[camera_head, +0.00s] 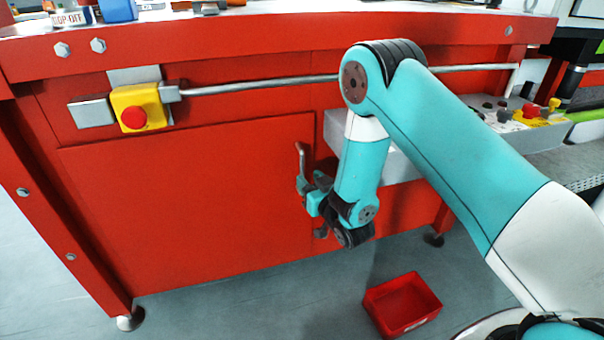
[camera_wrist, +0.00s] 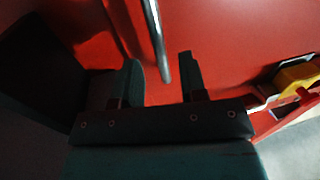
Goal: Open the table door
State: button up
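The red table door (camera_head: 190,205) is a flat panel in the front of the red table (camera_head: 250,40). It looks closed, flush with the frame. A grey bar handle (camera_head: 301,157) stands upright near its right edge. My gripper (camera_head: 306,193) is at the handle's lower part and hides some of it. In the wrist view, my gripper (camera_wrist: 159,66) is open, with two dark fingers apart. The handle (camera_wrist: 157,40) runs down between the fingers, with a gap on either side. The red door surface (camera_wrist: 225,45) fills the background.
A yellow box with a red button (camera_head: 138,108) sits at the table's upper left. A grey rail (camera_head: 255,84) runs along the front above the door. A red bin (camera_head: 402,303) stands on the floor at lower right. The floor before the door looks clear.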

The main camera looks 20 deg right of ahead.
aim_at(303, 173)
jog(key=shift+w+a, duration=0.25)
jog(key=shift+w, duration=0.9)
jog(key=shift+w+a, duration=0.2)
jog(key=shift+w, duration=0.9)
jog(key=shift+c, duration=0.2)
grip_shut()
